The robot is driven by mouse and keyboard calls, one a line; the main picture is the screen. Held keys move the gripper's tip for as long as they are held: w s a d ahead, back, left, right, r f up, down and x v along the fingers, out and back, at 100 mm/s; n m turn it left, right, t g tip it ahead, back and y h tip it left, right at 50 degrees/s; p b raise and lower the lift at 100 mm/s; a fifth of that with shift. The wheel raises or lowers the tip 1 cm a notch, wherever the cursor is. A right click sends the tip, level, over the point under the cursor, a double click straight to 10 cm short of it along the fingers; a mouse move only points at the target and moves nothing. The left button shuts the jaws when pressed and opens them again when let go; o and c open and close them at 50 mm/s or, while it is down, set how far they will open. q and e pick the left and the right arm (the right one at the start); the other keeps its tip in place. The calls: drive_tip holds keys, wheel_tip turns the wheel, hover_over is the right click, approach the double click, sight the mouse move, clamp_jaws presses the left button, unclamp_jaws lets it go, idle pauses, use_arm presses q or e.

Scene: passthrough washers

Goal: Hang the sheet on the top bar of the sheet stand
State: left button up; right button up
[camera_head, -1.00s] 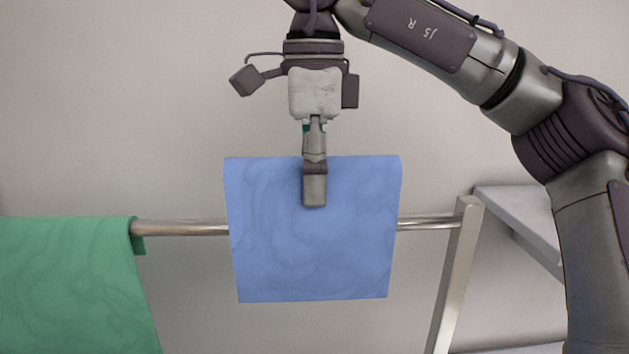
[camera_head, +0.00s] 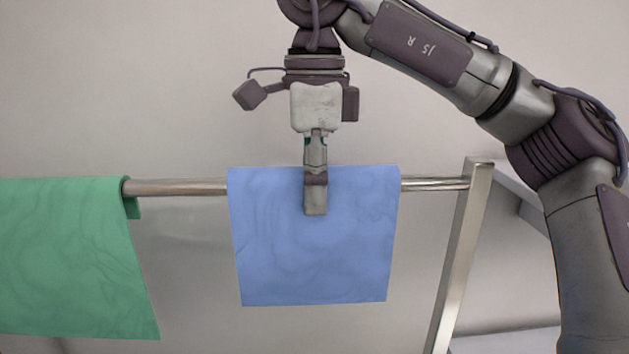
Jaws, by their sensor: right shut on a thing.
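A blue sheet (camera_head: 270,250) hangs flat below my right gripper (camera_head: 315,205) in the head view. The gripper points down and is shut on the sheet's upper edge near its middle. The top bar (camera_head: 175,188) of the sheet stand (camera_head: 462,250) runs level across the picture and is hidden behind the sheet. The sheet's top edge shows slightly above the bar line. I cannot tell whether sheet and bar touch. My left gripper is not in view.
A green sheet (camera_head: 70,260) hangs over the bar's left part. Bare bar lies between the two sheets and right of the blue one, up to the stand's post. A pale surface (camera_head: 528,205) stands behind the post, partly hidden by my right arm.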

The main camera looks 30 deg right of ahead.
drive_tip(key=shift+f, duration=0.1)
drive_tip(key=o, duration=1.1)
drive_tip(key=shift+o, duration=0.2)
wheel_tip(320, 180, up, 11)
drive_tip(key=shift+s+a+f, duration=0.1)
drive_tip(key=shift+f, duration=0.1)
drive_tip(key=shift+r, duration=0.7)
